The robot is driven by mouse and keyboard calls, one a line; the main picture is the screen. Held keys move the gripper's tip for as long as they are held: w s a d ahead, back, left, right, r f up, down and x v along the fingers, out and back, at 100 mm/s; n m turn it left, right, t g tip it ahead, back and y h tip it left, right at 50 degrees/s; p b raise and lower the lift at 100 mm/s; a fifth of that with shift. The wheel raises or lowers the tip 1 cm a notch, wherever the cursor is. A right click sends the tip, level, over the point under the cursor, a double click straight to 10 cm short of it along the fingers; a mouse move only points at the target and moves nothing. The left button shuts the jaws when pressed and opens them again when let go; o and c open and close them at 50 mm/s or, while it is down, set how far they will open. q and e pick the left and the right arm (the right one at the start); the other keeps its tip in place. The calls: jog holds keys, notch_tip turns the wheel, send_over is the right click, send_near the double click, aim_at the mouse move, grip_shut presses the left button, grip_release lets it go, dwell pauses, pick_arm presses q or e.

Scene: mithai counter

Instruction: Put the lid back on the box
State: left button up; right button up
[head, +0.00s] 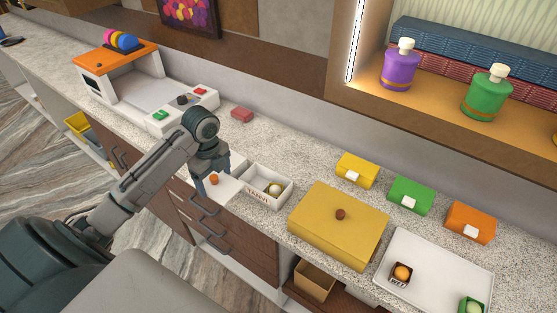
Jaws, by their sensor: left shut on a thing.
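The white lid (228,190) is a flat panel with a small orange knob, just left of the open box. My left gripper (213,182) points down and is shut on the lid by its knob. The white open box (284,199) stands on the counter near the front edge, with a pale round sweet and something darker inside. The lid is beside the box, not over it. I cannot tell whether the lid touches the counter or hangs just above it. My right gripper is not in view.
A large yellow box (330,240) with a brown knob stands right of the open box. A white tray (440,265) with sweets is farther right. Small yellow (352,172), green (408,196) and orange (470,224) boxes stand behind. A red block (242,114) lies behind the gripper.

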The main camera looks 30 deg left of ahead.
aim_at(232, 179)
pick_arm(q)
jog(key=shift+w+d+r, duration=0.1)
jog(key=shift+d+r, duration=0.05)
jog(key=shift+r, duration=0.15)
jog(key=w+d+p, duration=0.2)
jog(key=w, duration=0.1)
jog(key=shift+w+d+r, duration=0.1)
jog(key=shift+d, duration=0.3)
jog(key=w+d+f, duration=0.1)
jog(key=w+d, duration=0.1)
jog(key=w, duration=0.1)
jog(key=w+d+f+p, duration=0.1)
jog(key=w+d+f, duration=0.1)
jog(key=w, duration=0.1)
jog(key=w+d+f, duration=0.1)
jog(key=w+d, duration=0.1)
jog(key=w, duration=0.1)
jog(key=shift+f, duration=0.35)
jog(key=shift+a+f, duration=0.15)
jog(key=shift+f, duration=0.05)
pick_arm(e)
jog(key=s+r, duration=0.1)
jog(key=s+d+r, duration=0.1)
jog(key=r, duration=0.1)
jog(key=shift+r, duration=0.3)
pick_arm(q)
jog(key=shift+f, duration=0.1)
